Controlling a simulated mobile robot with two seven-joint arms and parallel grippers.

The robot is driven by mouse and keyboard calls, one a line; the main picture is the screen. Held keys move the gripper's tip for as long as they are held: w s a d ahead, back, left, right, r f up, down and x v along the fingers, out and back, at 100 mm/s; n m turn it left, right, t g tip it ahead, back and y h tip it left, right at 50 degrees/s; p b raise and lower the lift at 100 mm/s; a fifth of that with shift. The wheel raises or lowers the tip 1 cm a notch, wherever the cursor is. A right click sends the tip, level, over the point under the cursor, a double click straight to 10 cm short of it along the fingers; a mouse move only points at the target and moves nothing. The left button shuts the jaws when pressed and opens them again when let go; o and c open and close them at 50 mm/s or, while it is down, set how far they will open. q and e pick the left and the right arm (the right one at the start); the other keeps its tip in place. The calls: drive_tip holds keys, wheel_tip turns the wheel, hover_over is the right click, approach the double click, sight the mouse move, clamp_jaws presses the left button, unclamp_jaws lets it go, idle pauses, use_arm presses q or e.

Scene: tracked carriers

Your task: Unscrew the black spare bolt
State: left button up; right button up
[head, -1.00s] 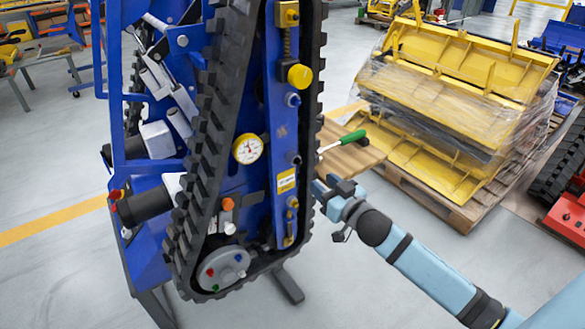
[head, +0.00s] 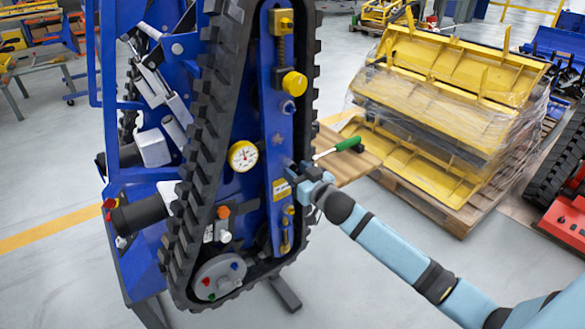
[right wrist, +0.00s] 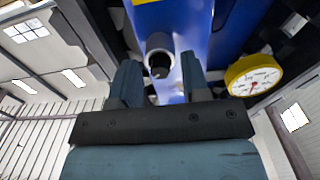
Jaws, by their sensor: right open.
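My right gripper (head: 298,176) is in front of the blue side plate (head: 278,135) of the tracked carrier, just above the yellow label. In the right wrist view its two fingers (right wrist: 160,80) stand apart with nothing between them. A round grey bolt with a dark centre (right wrist: 159,56), which I take to be the black spare bolt, lies ahead of the fingertips, roughly centred between them. I cannot tell whether the fingers reach around it. In the head view the gripper mostly hides it. My left gripper is not in view.
The black rubber track (head: 208,130) runs around the plate. A dial gauge (head: 243,156) is left of the gripper. Wrapped yellow parts (head: 440,95) stand on a pallet at right.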

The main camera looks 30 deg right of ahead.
clamp_jaws()
drive_tip(key=shift+r+n, duration=0.1)
drive_tip(key=shift+n, duration=0.3)
drive_tip(key=n+p, duration=0.2)
drive_tip(key=n, duration=0.2)
drive_tip(key=shift+r, duration=0.1)
drive_tip(key=n+p, duration=0.1)
drive_tip(key=n, duration=0.2)
drive_tip(key=shift+n, duration=0.4)
drive_tip(key=shift+f+n, duration=0.2)
drive_tip(key=shift+n, duration=0.5)
